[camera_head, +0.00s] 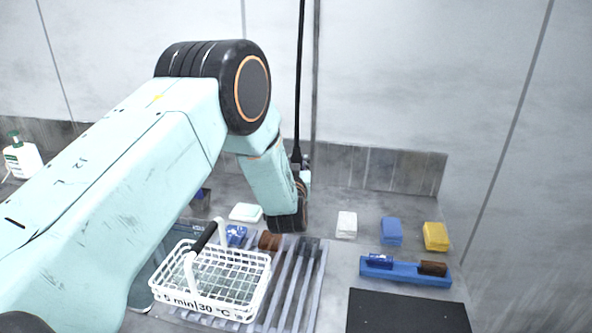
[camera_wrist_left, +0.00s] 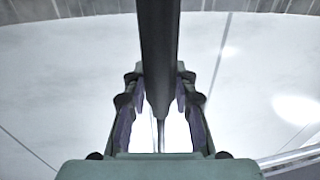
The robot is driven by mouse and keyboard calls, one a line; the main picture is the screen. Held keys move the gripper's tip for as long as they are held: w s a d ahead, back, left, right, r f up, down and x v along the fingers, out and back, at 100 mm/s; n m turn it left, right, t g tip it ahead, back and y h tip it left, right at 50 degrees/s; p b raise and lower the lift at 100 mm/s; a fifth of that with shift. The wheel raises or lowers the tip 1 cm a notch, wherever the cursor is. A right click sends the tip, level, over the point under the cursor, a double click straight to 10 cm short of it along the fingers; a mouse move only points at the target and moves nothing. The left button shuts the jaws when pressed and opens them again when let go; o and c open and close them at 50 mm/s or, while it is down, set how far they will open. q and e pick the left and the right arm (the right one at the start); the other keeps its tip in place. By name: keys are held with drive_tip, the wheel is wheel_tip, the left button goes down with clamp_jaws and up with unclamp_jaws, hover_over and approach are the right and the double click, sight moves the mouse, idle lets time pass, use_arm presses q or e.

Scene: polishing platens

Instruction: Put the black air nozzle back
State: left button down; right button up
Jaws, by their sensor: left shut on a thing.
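The black air nozzle (camera_head: 296,155) hangs upright at the lower end of a thin black hose (camera_head: 300,70) in the head view. My left gripper (camera_head: 305,172) is at the nozzle, partly hidden behind my own wrist. In the left wrist view the dark, tapering nozzle (camera_wrist_left: 158,50) runs down between the two fingers of my left gripper (camera_wrist_left: 157,100), which is shut on it. My right gripper is not in view. I cannot make out a holder for the nozzle.
A white wire basket (camera_head: 255,283) stands on a slatted rack (camera_head: 297,290) at the front. A blue tray (camera_head: 405,273), blue blocks (camera_head: 391,231), a yellow block (camera_head: 435,236) and a black mat (camera_head: 400,312) lie to the right. A grey wall stands behind.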

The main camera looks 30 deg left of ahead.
use_arm(q)
drive_tip(key=shift+w+f, duration=0.15)
drive_tip(key=shift+f, duration=0.65)
drive_tip(key=shift+w+d+f, duration=0.15)
drive_tip(key=shift+w+d, duration=0.1)
drive_tip(key=shift+d, duration=0.05)
drive_tip(key=shift+s+a, duration=0.15)
drive_tip(key=shift+s, duration=0.15)
drive_tip(key=c, duration=1.5)
unclamp_jaws()
drive_tip(key=shift+a+f, duration=0.1)
drive_tip(key=o, duration=0.4)
drive_tip(key=shift+w+d+f, duration=0.1)
drive_tip(key=shift+w+d, duration=0.1)
drive_tip(key=shift+w, duration=0.05)
drive_tip(key=shift+s+a+r, duration=0.15)
drive_tip(key=shift+s+r, duration=0.05)
drive_tip(key=shift+s, duration=0.05)
drive_tip(key=shift+r, duration=0.15)
drive_tip(key=v, duration=1.2)
